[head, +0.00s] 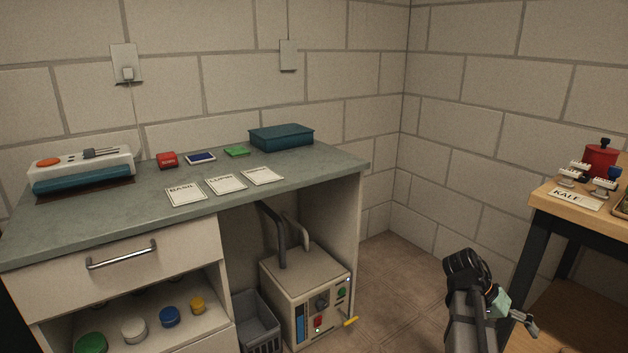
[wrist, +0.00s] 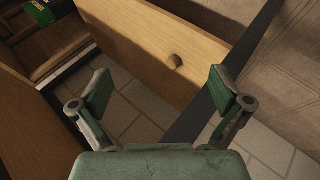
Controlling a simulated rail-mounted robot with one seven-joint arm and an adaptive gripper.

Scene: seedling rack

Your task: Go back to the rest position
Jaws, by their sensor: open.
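My gripper (head: 518,318) shows at the lower right of the head view, low over the floor beside the wooden table. In the wrist view my gripper (wrist: 163,92) has its two green-padded fingers spread wide apart with nothing between them. Beyond the fingers lies a wooden drawer front (wrist: 150,40) with a round knob (wrist: 175,62). The fingers appear apart from it.
A grey-green counter (head: 110,225) stands at left, with labelled cards and small boxes on it. A machine (head: 305,290) and a grey crate (head: 257,320) sit below. At right a wooden table (head: 600,222) holds a KALE card (head: 574,199) and a red pot (head: 601,160).

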